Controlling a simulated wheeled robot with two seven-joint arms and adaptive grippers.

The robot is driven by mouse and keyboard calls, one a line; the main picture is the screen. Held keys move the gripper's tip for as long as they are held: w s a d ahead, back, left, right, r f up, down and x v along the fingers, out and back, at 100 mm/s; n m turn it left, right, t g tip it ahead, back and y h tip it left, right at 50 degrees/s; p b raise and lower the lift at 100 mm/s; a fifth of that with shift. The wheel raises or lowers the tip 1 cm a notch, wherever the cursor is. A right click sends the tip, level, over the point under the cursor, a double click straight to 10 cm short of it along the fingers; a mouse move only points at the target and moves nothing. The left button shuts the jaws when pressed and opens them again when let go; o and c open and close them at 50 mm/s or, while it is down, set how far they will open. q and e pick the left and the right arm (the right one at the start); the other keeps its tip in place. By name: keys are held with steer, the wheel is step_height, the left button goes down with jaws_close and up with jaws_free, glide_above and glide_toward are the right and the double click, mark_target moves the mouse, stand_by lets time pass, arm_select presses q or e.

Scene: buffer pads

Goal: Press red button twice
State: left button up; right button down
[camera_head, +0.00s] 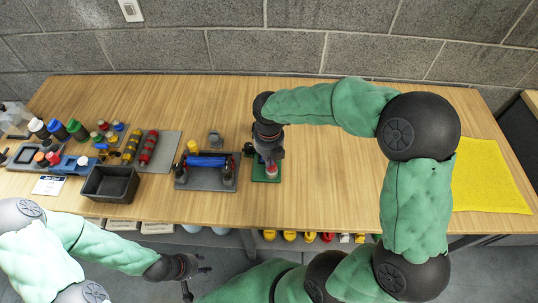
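A small green base (259,176) lies on the wooden table near its front middle. A small red and white part (271,171) shows on it, which looks like the red button, partly hidden by my gripper. My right gripper (269,158) points down right above this part; I cannot tell whether it touches it. Its fingers are too small and dark to tell open from shut. My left gripper (197,281) hangs low in front of the table, away from the base, with its fingers apart and empty.
Left of the green base stands a grey fixture (206,184) with a blue bar. Further left are a black bin (110,184), a tray of red and yellow rollers (149,148) and several bottles. A yellow mat (490,178) lies at the right. The back table is clear.

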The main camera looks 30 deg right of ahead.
mark_target(272, 168)
steer(key=shift+f, duration=0.3)
arm_select(q)
steer(key=shift+f, duration=0.15)
steer(key=shift+r, duration=0.3)
arm_select(e)
steer(key=shift+f, duration=0.95)
arm_select(q)
steer(key=shift+p, duration=0.3)
arm_select(e)
steer(key=shift+a, duration=0.1)
